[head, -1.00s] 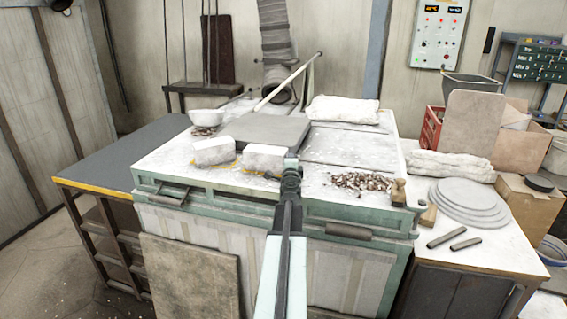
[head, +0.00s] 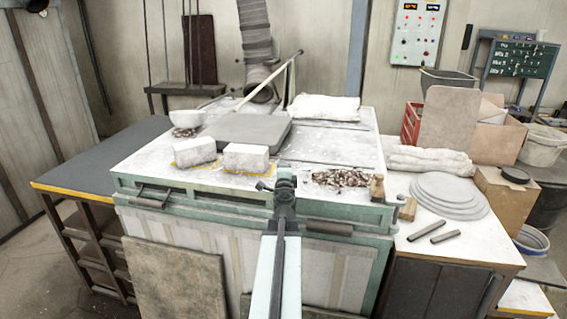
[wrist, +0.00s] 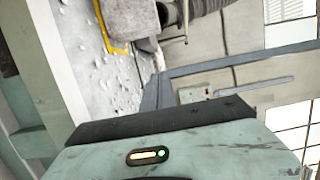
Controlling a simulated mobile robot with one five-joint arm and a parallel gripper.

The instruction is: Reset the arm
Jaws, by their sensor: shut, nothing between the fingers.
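My arm reaches forward from the bottom of the head view. My gripper (head: 264,186) is at its far end, small and partly hidden by the wrist, over the front edge of the white-topped furnace bench (head: 140,168). It is shut and holds nothing. The wrist view shows my pale green gripper housing with a dark bar, beside the bench top and part of a white block (wrist: 128,18). A long pale rod (head: 268,80), perhaps a ladle handle, leans over the back of the bench, apart from my gripper. Its lower end is hard to make out.
Two white blocks (head: 246,157) stand left of my gripper, before a grey slab (head: 240,129). Scrap pieces (head: 340,178) lie to its right. A side table with stacked discs (head: 450,194) stands at right; a dark table (head: 95,158) at left is clear.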

